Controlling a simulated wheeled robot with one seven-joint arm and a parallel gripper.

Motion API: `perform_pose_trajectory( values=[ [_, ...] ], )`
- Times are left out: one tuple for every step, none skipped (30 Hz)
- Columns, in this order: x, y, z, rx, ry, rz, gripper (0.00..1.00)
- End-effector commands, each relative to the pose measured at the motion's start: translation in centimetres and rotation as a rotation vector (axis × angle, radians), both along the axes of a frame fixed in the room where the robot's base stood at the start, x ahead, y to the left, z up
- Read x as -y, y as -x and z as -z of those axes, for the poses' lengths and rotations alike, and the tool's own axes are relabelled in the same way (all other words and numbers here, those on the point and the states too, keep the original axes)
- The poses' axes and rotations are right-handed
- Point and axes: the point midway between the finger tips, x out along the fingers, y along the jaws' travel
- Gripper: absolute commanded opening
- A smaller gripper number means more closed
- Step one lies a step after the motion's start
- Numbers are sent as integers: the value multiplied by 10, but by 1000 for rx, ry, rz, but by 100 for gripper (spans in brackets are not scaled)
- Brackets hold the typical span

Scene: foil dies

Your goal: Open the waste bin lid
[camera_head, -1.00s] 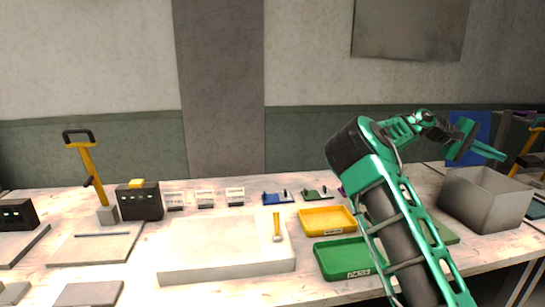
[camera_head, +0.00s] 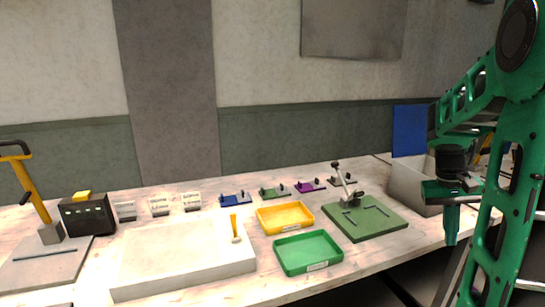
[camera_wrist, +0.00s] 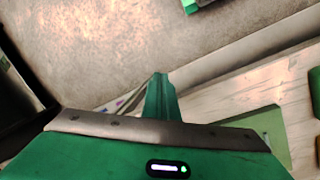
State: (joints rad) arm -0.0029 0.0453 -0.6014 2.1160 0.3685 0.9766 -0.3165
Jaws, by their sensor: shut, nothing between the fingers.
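An open-topped grey box (camera_head: 408,188) stands at the right end of the bench. An upright blue panel (camera_head: 409,130) rises behind it. I cannot tell whether these are the waste bin and its lid. My gripper (camera_head: 451,238) points down in front of the box's right side, and part of my arm covers that side. In the wrist view my gripper's fingers (camera_wrist: 160,92) are together with nothing between them. No lid can be made out clearly in the wrist view.
On the bench are a green fixture plate (camera_head: 362,232) with a lever, a yellow tray (camera_head: 263,218), a green tray (camera_head: 289,270) and a white slab (camera_head: 135,260). Several small coloured holders line the back. A yellow-handled press (camera_head: 33,190) stands at far left.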

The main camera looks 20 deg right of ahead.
Motion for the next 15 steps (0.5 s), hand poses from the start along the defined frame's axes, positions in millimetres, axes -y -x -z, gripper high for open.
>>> perform_pose_trajectory(
  values=[
    [-15,11,-1,21,-29,3,0],
    [-25,16,0,31,-45,1,0],
    [-37,23,0,45,-65,0,0],
    [-46,29,0,54,-78,0,0],
    [-56,34,0,64,-91,-1,0],
    [-68,42,0,75,-108,-3,0],
    [-77,48,1,83,-120,-5,0],
    [-86,54,0,91,-129,-6,0],
    [-99,62,1,100,-143,-10,0],
    [-108,69,1,108,-151,-12,0],
    [-116,75,2,114,-158,-13,0],
    [-127,83,3,122,-166,-17,0],
    [-135,90,3,128,-172,-19,0],
    [-143,96,5,130,-176,-20,0],
    [-152,103,6,136,-181,-22,0]
  ],
)
